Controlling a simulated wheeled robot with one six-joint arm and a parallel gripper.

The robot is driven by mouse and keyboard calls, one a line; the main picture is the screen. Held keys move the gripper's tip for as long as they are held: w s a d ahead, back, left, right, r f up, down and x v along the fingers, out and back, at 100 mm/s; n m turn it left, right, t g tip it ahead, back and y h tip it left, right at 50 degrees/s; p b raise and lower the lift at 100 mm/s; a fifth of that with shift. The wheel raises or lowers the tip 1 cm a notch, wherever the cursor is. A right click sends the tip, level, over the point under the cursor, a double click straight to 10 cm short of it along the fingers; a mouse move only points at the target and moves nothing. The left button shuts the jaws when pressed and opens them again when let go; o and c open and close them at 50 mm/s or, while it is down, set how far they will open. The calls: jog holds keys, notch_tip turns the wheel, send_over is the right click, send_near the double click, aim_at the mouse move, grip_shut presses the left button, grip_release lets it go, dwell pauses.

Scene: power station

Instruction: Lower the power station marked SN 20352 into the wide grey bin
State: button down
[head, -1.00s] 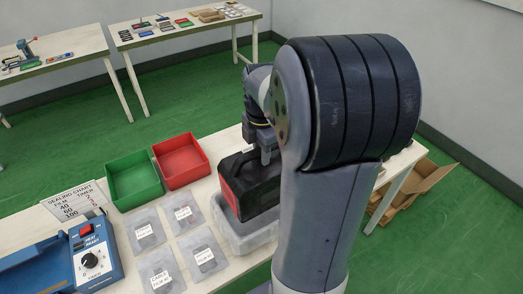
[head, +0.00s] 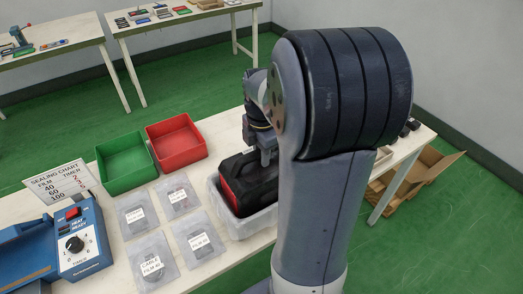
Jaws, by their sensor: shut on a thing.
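The power station (head: 243,188) is a black box with a red front panel and a top handle. It sits partly down inside the wide grey bin (head: 254,224), with its upper part showing above the rim. My gripper (head: 268,160) is above it, shut on its handle. My own arm hides the right side of the bin and of the power station. The SN marking is not readable in this view.
A green tray (head: 127,183) and a red tray (head: 179,157) stand behind the bin. Several labelled film packs (head: 184,199) lie left of it. A blue heat sealer (head: 86,245) and a sealing chart (head: 60,183) are at the far left. An open cardboard box (head: 432,165) is on the floor at right.

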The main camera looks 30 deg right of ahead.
jog(key=shift+w+f, duration=0.1)
jog(key=shift+f, duration=0.3)
jog(key=c, duration=1.2)
grip_release()
jog(key=shift+o, duration=0.4)
jog(key=shift+f, duration=0.2)
notch_tip(320, 180, up, 22)
jog(key=p, duration=1.5)
